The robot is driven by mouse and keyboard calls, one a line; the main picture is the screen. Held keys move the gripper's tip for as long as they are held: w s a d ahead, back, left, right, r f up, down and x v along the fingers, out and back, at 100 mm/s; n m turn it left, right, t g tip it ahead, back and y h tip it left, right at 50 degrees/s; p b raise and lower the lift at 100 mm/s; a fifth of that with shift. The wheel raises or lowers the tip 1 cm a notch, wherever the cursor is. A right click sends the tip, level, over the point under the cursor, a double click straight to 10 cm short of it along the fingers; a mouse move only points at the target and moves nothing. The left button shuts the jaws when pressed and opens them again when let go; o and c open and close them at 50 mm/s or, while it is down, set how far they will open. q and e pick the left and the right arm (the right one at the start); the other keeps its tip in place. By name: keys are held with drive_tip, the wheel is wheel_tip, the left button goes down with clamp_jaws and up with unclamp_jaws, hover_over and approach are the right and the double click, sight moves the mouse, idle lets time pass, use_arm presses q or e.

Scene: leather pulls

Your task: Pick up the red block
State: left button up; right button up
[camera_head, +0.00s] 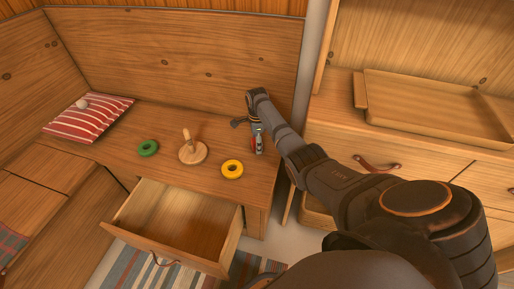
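My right arm reaches in from the lower right, and its gripper (257,145) points down at the right end of the wooden bench top. A small patch of red, likely the red block (252,143), shows right beside the fingers. Most of it is hidden by the gripper. I cannot tell whether the fingers are closed on it or only next to it, nor whether it rests on the bench. My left gripper is not in view.
A striped red cushion (88,119) lies farther left. An open, empty drawer (172,256) juts out below. A wooden tray (436,129) stands on the right cabinet.

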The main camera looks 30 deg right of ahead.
drive_tip(key=c, duration=1.2)
drive_tip(key=shift+r+p, duration=0.35)
drive_tip(key=shift+r, duration=0.2)
drive_tip(key=shift+c, duration=0.2)
wheel_tip(320, 180, up, 3)
drive_tip(key=shift+f+p, duration=0.15)
drive_tip(key=shift+p, duration=0.5)
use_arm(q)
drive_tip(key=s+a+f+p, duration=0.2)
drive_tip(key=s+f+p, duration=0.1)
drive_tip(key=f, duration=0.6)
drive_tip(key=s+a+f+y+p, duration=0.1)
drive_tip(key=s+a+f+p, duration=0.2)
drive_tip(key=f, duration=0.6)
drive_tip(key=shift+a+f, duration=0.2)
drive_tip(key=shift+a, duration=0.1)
use_arm(e)
drive_tip(key=s+a+r, duration=0.9)
drive_tip(key=a, duration=0.2)
